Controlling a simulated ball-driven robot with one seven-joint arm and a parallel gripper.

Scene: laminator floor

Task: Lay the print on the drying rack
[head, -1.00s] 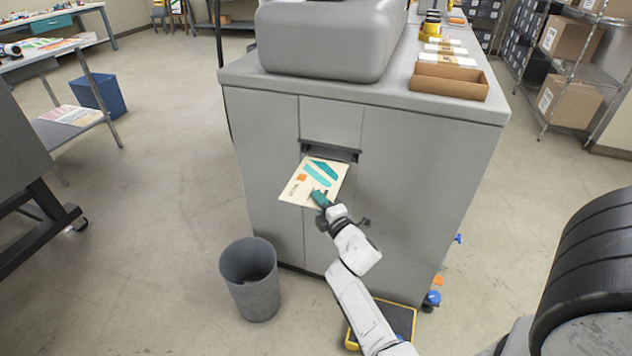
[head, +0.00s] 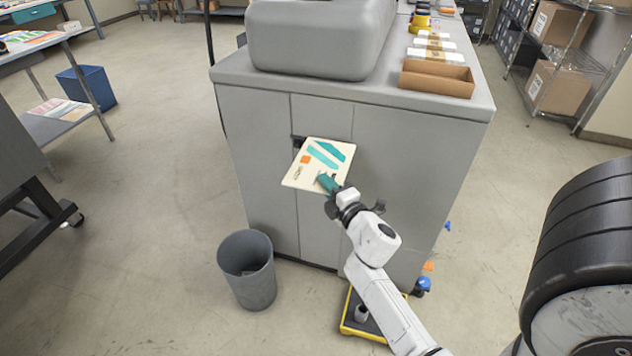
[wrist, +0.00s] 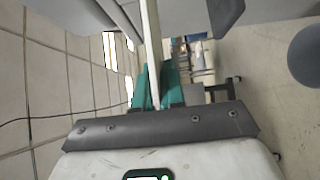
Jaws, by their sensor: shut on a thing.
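The print (head: 309,174) is a cream sheet with teal and orange shapes. My gripper (head: 328,183) is shut on its near edge and holds it out roughly flat in front of the grey machine. In the wrist view the print (wrist: 151,45) shows edge-on between the teal fingers of my gripper (wrist: 153,88). A dark wheeled frame (head: 22,190) stands at the left edge, cut off; I cannot tell if it is the drying rack.
The grey machine (head: 400,160) fills the middle, with an open cardboard tray (head: 437,78) on top. A grey bin (head: 247,270) stands in front of it, beside a yellow-edged mat (head: 372,318). A table with a lower shelf (head: 62,122) is at left.

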